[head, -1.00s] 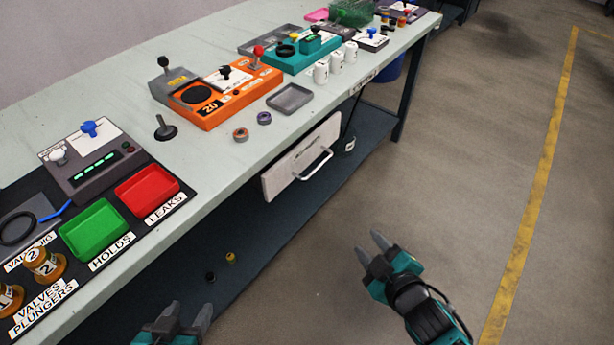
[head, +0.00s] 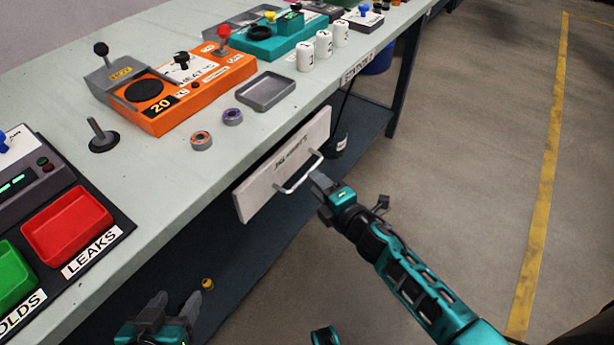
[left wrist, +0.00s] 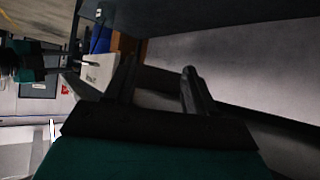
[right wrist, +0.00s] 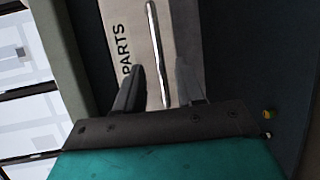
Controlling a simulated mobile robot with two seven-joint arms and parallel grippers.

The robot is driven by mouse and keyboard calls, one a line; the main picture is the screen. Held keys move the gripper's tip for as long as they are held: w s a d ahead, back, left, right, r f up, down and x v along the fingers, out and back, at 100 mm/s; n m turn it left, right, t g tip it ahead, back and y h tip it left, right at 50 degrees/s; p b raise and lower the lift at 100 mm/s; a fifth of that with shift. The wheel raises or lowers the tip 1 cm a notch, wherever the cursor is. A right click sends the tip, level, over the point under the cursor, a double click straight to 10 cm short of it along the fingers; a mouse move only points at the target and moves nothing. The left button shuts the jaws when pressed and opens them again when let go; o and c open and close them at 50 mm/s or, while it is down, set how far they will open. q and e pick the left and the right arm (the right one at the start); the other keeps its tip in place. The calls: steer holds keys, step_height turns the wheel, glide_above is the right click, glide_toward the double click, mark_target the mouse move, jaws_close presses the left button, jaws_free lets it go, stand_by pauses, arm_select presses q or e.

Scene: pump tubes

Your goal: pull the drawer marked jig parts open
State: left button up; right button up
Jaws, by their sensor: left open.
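The drawer (head: 262,187) has a white front lettered JIG PARTS, under the bench edge; no interior shows. Its pale bar handle (head: 298,182) stands out from the front. My right gripper (head: 317,180) is at the handle's right end in the head view. In the right wrist view its fingers are apart, with the handle (right wrist: 153,40) running into the gap between them; it is not clamped. My left gripper (head: 177,297) is open and empty, low at the left, away from the drawer. The left wrist view also shows the drawer front (left wrist: 97,72).
The bench top (head: 170,170) holds an orange device (head: 200,100), a grey tray (head: 266,92), two small rings and white numbered cups (head: 323,44). A lower shelf (head: 225,255) runs beneath. The floor (head: 460,150) right of the bench is clear.

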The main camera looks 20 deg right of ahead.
steer(key=shift+b+x, duration=0.55)
steer(key=shift+x, duration=2.05)
steer(key=shift+c, duration=0.3)
jaws_close()
